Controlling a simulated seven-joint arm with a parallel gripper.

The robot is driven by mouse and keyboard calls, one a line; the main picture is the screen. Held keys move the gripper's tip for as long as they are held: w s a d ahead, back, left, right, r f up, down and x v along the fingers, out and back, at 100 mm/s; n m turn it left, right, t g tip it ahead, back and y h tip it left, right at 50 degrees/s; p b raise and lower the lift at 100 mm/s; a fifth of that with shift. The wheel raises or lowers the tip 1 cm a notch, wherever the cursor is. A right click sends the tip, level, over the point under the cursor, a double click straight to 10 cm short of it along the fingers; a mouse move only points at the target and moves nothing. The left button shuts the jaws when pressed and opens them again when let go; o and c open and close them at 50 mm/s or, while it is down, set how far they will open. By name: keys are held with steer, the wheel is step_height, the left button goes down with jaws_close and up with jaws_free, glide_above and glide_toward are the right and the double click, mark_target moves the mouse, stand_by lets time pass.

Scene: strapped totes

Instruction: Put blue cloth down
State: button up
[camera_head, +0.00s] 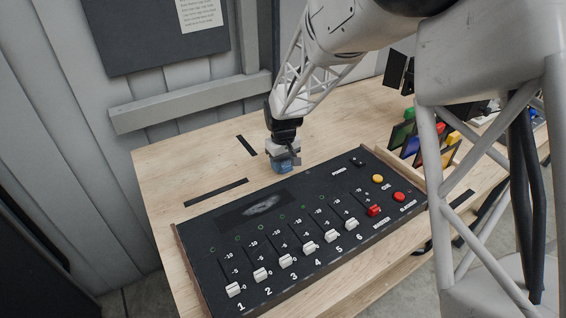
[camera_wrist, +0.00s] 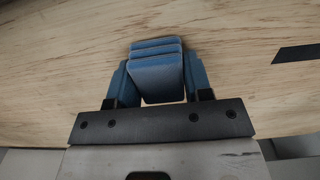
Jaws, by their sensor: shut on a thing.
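The blue cloth (camera_wrist: 157,75) is a folded, layered blue piece between the fingers of my gripper (camera_wrist: 158,88) in the wrist view. My gripper is shut on it, with a blue finger pad on each side. I cannot tell whether the cloth touches the table.
The black panel (camera_head: 262,208) with numbered sliders fills the table's front. Black tape strips (camera_head: 216,193) and (camera_head: 247,146) mark the wooden table (camera_head: 165,165). Coloured cards (camera_head: 410,140) stand at the right. Bare wood lies left and behind my gripper; a grey wall (camera_head: 60,110) is at left.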

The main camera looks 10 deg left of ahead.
mark_target(284, 161)
steer(key=shift+f, duration=0.2)
steer(key=o, duration=0.9)
steer(key=shift+c, duration=0.2)
steer(key=shift+f, duration=0.1)
step_height(284, 161, up, 13)
steer(key=shift+f, duration=0.2)
steer(key=shift+d, duration=0.15)
stand_by(0.4)
